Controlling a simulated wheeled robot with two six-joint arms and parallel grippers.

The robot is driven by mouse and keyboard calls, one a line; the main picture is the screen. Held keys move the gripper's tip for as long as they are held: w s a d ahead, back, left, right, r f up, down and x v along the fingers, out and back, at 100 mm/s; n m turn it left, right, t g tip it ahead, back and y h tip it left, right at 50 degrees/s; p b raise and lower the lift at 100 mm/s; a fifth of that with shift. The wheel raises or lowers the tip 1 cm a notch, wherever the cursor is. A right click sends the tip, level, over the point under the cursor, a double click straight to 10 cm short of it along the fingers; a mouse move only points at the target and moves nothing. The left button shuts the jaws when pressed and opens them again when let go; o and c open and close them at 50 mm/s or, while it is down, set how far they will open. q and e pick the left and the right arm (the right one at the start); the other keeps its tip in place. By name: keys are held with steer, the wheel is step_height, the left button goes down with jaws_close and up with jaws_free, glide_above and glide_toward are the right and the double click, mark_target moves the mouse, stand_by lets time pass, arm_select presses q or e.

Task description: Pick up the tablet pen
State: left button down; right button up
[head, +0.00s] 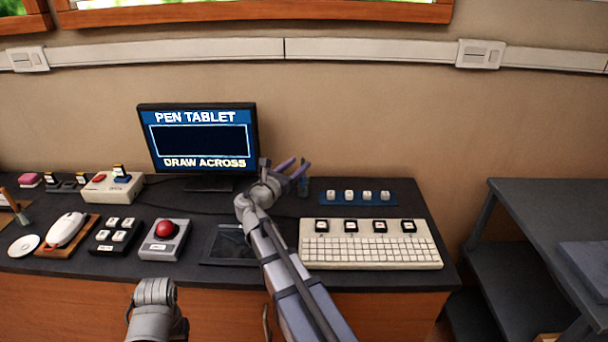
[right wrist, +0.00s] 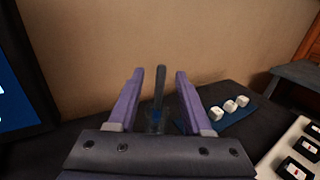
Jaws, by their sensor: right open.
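The tablet pen (right wrist: 159,88) is a thin dark stick standing upright in a small dark blue holder (right wrist: 155,122) at the back of the desk. In the right wrist view it shows between the two purple fingers of my right gripper (right wrist: 159,74), which is open. I cannot tell how deep the pen is between them. In the head view my right gripper (head: 295,165) is beside the holder (head: 303,187), and the pen is hard to make out. The dark tablet (head: 228,238) lies at the desk's front, partly behind my right arm. My left gripper's fingers do not show.
A monitor (head: 198,140) reading "PEN TABLET" stands left of my right gripper. A blue strip with white keycaps (head: 366,195) and a white keyboard (head: 370,252) lie to the right. A red-ball trackball (head: 165,238) and a mouse (head: 66,230) are at left.

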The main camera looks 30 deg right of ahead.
steer(key=shift+f+b+x, duration=0.2)
steer(key=shift+x, duration=1.4)
steer(key=shift+f+b+x, duration=0.2)
steer(key=shift+x, duration=1.4)
steer(key=shift+s, duration=0.1)
jaws_close()
